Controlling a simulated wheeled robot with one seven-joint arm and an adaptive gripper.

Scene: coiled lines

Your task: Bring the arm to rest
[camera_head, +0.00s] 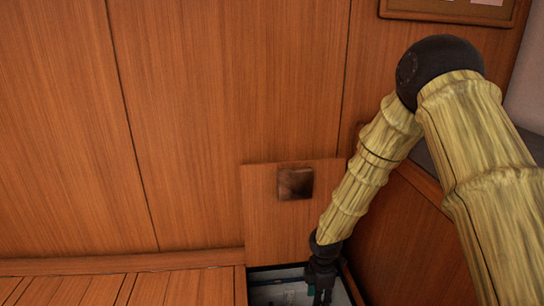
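My arm (470,160) comes in from the right edge, bends at a dark elbow joint and slants down to the left. My gripper (321,284) is at its lower end, dark and pointing down, over or inside an opening at the bottom edge of the view. Its fingers are small and dark, so I cannot tell whether they are open, shut or holding something.
A wooden panel (262,222) with a square dark plate (295,183) stands upright behind the opening. The opening (262,273) shows a pale interior. Wooden walls (230,90) rise behind, with a planked surface (130,288) at lower left. A framed board (450,8) hangs at top right.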

